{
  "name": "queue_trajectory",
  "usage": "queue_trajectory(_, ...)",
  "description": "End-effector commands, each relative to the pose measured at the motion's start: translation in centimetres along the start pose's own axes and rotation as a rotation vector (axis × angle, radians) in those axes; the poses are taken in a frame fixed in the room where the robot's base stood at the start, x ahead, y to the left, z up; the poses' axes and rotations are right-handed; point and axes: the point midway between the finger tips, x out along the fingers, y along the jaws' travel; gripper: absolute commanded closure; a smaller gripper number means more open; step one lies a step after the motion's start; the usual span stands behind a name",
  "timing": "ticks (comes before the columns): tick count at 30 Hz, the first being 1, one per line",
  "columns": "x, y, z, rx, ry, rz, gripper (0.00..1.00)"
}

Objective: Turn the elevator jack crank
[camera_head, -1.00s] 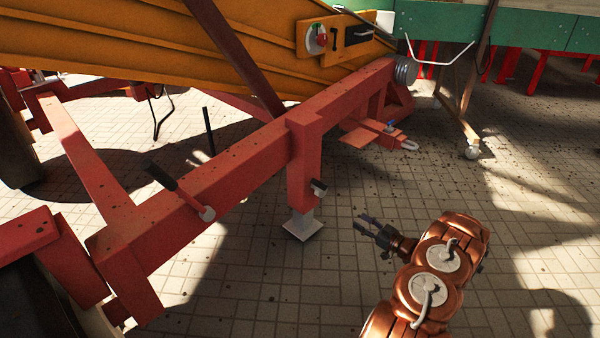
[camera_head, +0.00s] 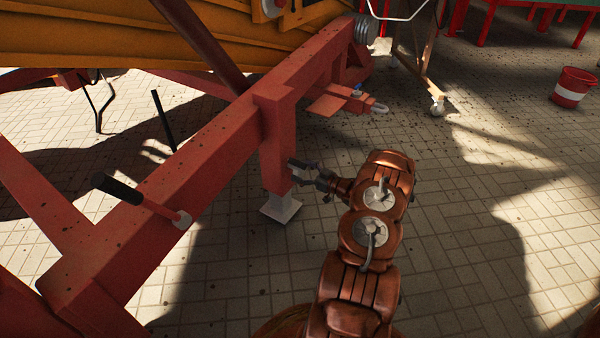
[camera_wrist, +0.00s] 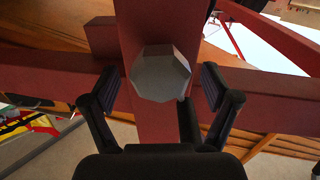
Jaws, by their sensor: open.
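The elevator jack (camera_head: 277,150) is an upright red post on the sloping red beam, with a pale square foot on the floor. A grey many-sided knob (camera_wrist: 160,75) on red metal sits between my spread fingers in the wrist view. I cannot tell whether it is part of the crank, or whether a finger touches it. A narrow dark piece (camera_wrist: 188,120) shows below it. My gripper (camera_head: 300,169) is open at the right side of the post.
The long red beam (camera_head: 190,150) runs from lower left to upper right beneath the yellow elevator side (camera_head: 130,40). A red hitch piece (camera_head: 330,104) sticks out beyond the post. A red-and-white bucket (camera_head: 573,88) stands at the far right. Tiled floor between is open.

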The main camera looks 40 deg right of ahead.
Motion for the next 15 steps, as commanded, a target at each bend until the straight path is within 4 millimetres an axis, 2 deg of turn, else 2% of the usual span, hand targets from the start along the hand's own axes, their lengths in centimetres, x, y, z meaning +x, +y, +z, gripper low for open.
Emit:
queue_trajectory(4, 0.82, -0.04, 0.04, 0.000, -0.001, -0.001, 0.13)
queue_trajectory(12, 0.94, -0.02, -0.04, 0.000, -0.001, 0.000, 0.13)
queue_trajectory(15, 0.93, -0.02, -0.05, 0.000, -0.001, 0.000, 0.23)
